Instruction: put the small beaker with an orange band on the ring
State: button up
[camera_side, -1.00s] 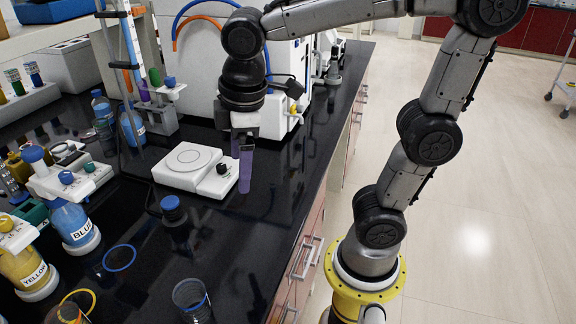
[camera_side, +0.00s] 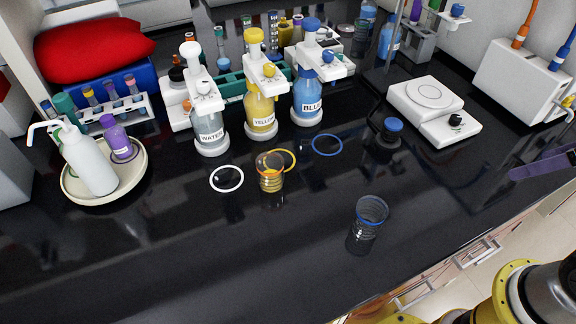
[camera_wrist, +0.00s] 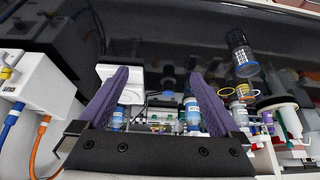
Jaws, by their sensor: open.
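The small beaker with an orange band (camera_side: 270,174) stands upright on the black bench, left of centre in the side view. A yellow ring (camera_side: 291,154) lies just behind it, partly hidden by it; the beaker's base appears in front of the ring. A white ring (camera_side: 227,190) lies to its left and a blue ring (camera_side: 327,156) to its right. My gripper (camera_wrist: 158,74) is open and empty in the wrist view, its purple fingers apart.
A clear beaker with a blue band (camera_side: 365,226) stands to the right, nearer the front edge. WATER (camera_side: 210,135), YELLOW (camera_side: 261,113) and BLUE (camera_side: 307,103) bottles stand behind the rings. A blue-capped dark bottle (camera_side: 389,134) and a white hotplate (camera_side: 434,110) are at right. The front left bench is clear.

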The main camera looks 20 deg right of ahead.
jog(key=w+a+r+m+g+y, duration=0.1)
jog(key=a+r+m+g+y, duration=0.15)
jog(key=a+y, duration=0.45)
jog(key=w+a+r+m+g+y, duration=0.1)
jog(key=a+r+m+y, duration=0.15)
jog(key=a, duration=0.85)
jog(key=w+a+r+m+y, duration=0.4)
jog(key=w+a+m+y, duration=0.25)
jog(key=w, duration=0.25)
jog(key=w+a+f+m+t+y, duration=0.2)
jog(key=w+f+m+t, duration=0.4)
jog(key=w, duration=0.4)
jog(key=w+f+m+t+h, duration=0.2)
jog(key=w+f+m+t, duration=0.15)
jog(key=f+m, duration=0.45)
jog(key=g+h, duration=0.1)
jog(key=g, duration=0.1)
send_near(270, 163)
jog(key=a+r, duration=0.2)
jog(key=r, duration=0.1)
jog(key=shift+s+a+n, duration=0.2)
jog(key=shift+n, duration=0.15)
jog(key=shift+s+a+f, duration=0.1)
jog(key=shift+a+f, duration=0.15)
jog(key=shift+f, duration=0.05)
jog(key=shift+a, duration=0.3)
jog(key=x, duration=0.7)
jog(key=shift+d, duration=0.1)
